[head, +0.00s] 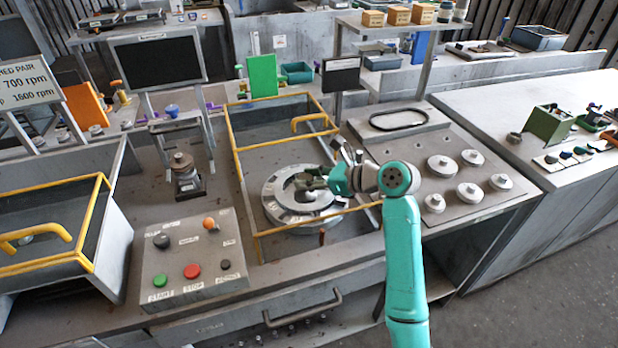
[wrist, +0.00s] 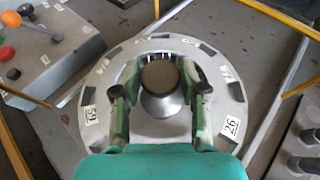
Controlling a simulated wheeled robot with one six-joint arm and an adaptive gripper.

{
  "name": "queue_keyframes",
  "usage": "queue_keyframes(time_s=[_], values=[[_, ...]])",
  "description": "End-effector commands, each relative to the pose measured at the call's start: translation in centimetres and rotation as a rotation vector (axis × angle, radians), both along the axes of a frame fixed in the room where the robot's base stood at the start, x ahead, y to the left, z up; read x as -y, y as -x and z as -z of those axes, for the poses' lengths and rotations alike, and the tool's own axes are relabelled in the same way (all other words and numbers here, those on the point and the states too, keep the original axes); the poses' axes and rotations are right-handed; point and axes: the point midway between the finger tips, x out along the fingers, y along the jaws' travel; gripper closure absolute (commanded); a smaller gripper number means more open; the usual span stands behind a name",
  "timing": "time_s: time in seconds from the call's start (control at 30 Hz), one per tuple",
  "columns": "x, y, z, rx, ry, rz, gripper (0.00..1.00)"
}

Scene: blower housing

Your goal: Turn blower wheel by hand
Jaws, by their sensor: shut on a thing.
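The blower wheel (head: 275,212) is a light grey disc lying flat inside the yellow-framed housing (head: 236,150). In the wrist view the wheel (wrist: 88,72) shows dark slots and number labels round its rim, among them 59 and 26 or 97. My gripper (head: 310,184) comes over the wheel from the right in the head view. In the wrist view its green fingers (wrist: 159,82) are closed on both sides of the round central hub (wrist: 159,77). The fingers and arm hide part of the hub and the wheel's near rim.
A control box (head: 185,253) with green, red, black and orange controls stands front left. Yellow rails surround the wheel, with a handle (head: 310,122) at the back. A plate with several round discs (head: 470,191) lies to the right. A black screen (head: 157,63) stands behind left.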

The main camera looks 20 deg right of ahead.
Motion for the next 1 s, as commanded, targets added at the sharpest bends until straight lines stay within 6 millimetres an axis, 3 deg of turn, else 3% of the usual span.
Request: queue_keyframes(time_s=[0.03, 0.07, 0.17, 0.57, 1.0], values=[[0.0, 0.0, 0.0, 0.0, 0.0, 0.0, 1.0], [0.0, 0.0, 0.0, 0.0, 0.0, 0.0, 0.55], [0.0, 0.0, 0.0, -0.001, -0.001, 0.0, 0.33], [0.4, 0.4, -0.2, 0.001, -0.001, 0.002, 0.33], [5.4, 5.6, -3.2, 0.001, 0.0, 0.005, 0.33]])
